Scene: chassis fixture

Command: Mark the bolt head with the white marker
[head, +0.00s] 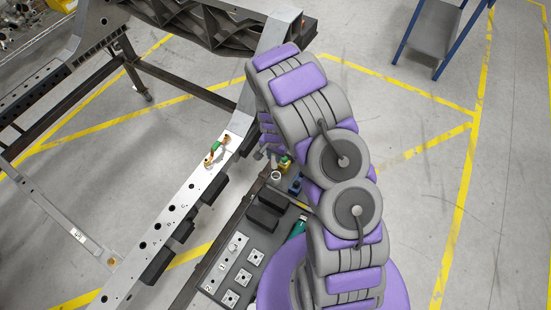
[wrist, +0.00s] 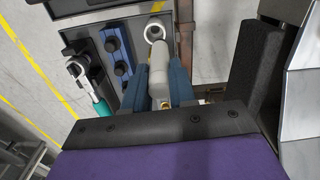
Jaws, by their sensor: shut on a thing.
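My gripper (wrist: 160,75) shows in the wrist view with its two blue fingers closed on a pale grey-white cylinder, which looks like the white marker (wrist: 158,68). A brass-coloured piece shows at its near end. In the head view my arm hides most of the gripper and the held thing. The silver chassis rail (head: 180,205) runs diagonally left of my arm. On it are two brass-coloured fittings (head: 209,161) with a green piece (head: 216,147) between them. I cannot tell which part is the bolt head. The gripper is right of these fittings, above the tool tray's far end.
The dark tool tray (head: 205,290) beside the rail holds square plates (head: 243,278), black blocks (head: 264,217) and a teal-handled tool (head: 298,228). A white ring (head: 276,176) stands at its far end. A blue-legged cart (head: 432,30) stands far right. The right floor is clear.

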